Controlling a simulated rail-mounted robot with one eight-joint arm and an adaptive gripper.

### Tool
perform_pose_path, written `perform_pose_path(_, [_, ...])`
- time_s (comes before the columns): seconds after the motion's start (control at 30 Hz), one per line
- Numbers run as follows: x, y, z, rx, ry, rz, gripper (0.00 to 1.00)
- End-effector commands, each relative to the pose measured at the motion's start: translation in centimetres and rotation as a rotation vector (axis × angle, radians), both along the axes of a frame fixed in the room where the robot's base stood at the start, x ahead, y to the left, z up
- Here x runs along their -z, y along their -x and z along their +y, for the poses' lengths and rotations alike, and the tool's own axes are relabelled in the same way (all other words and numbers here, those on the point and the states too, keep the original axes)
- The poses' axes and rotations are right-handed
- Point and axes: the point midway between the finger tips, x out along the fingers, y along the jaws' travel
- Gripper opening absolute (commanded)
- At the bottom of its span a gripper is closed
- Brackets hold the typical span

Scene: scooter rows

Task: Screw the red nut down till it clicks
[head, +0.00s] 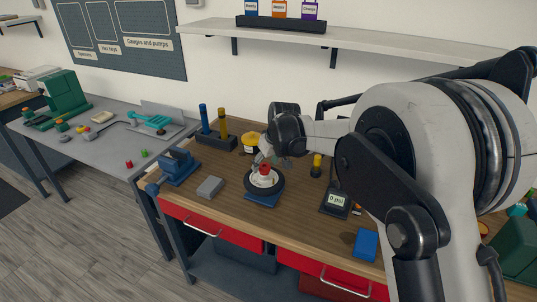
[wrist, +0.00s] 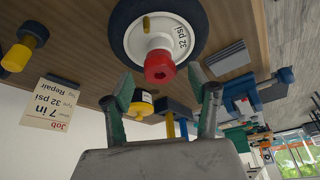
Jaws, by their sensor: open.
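The red nut (head: 265,169) sits at the centre of a white-hubbed wheel with a black tyre (head: 279,187), which lies on a blue stand (head: 262,200) on the wooden bench. In the wrist view the red nut (wrist: 160,67) shows its hexagonal end, and the white hub (wrist: 137,42) carries a "32 psi" label. My gripper (head: 262,158) is just above the wheel. In the wrist view its two green-grey fingers (wrist: 162,76) are spread apart, with the nut showing between their tips.
A blue vice (head: 178,167) and a grey block (head: 209,187) lie left of the wheel. A gauge reading 0 psi (head: 335,202) and a blue box (head: 366,244) lie to the right. Blue and yellow posts (head: 215,124) stand behind. A job card (wrist: 48,106) reads 7 in, 32 psi.

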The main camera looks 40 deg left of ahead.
Motion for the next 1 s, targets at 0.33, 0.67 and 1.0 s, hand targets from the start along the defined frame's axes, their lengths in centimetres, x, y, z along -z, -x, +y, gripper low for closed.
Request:
perform_pose_path(0.33, [2.0, -0.3, 0.7, 0.0, 0.0, 0.0, 0.55])
perform_pose_path(0.67, [2.0, -0.3, 0.8, 0.0, 0.0, 0.0, 0.42])
perform_pose_path(1.0, [2.0, -0.3, 0.8, 0.003, 0.0, 0.0, 0.06])
